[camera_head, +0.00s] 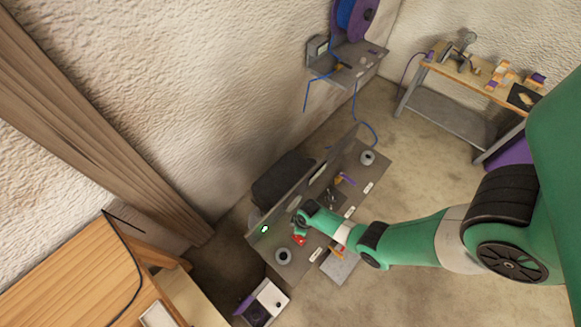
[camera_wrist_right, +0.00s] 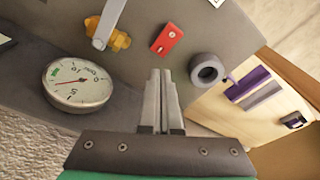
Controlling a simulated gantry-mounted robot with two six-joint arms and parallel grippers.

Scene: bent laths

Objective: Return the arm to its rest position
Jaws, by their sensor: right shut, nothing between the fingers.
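My right arm (camera_head: 420,235) is green and comes in from the right in the head view, reaching over a grey bench. Its gripper (camera_head: 301,212) is at the bench's back panel, small and partly hidden by the wrist. In the right wrist view the fingers of the right gripper (camera_wrist_right: 161,73) are shut together with nothing between them. They point toward the grey surface, between a round dial gauge (camera_wrist_right: 78,85) and a grey ring (camera_wrist_right: 207,70). My left gripper is in neither view.
A red block (camera_wrist_right: 167,40) and an orange fitting (camera_wrist_right: 108,36) are beyond the fingertips. Grey rings (camera_head: 283,256) (camera_head: 367,157) sit on the bench. A side table (camera_head: 475,80) stands at the back right. A wooden surface (camera_head: 70,275) is at lower left. Bare floor separates bench and table.

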